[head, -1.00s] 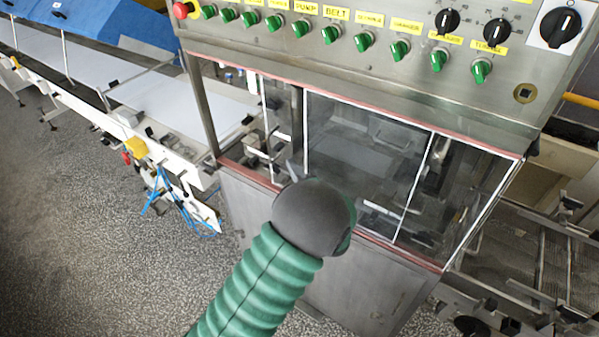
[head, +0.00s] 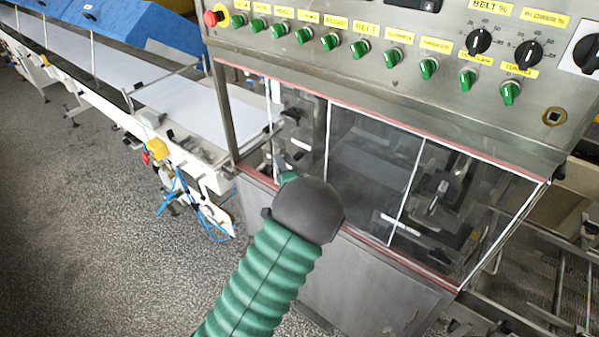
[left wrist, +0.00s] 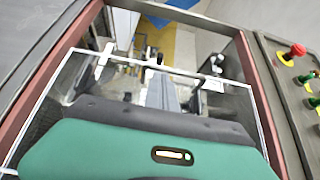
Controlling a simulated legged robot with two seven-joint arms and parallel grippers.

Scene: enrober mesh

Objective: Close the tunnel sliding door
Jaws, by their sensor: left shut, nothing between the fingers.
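The tunnel sliding door is a clear panel with thin white edges (head: 408,190), set in the machine's red-edged window opening. In the head view its left white edge stands a short way right of the metal post (head: 224,115), with a narrow gap between. My left gripper (left wrist: 160,90) is shut and empty, at the door's white leading edge (left wrist: 190,73) in the left wrist view; I cannot tell whether it touches. In the head view my dark wrist hides most of the fingers. My right gripper is not in view.
A control panel (head: 400,30) with green knobs, black dials and a red button overhangs the window. A white conveyor (head: 185,105) runs off to the left. Metal framework (head: 540,270) stands at the right. The speckled floor at left is open.

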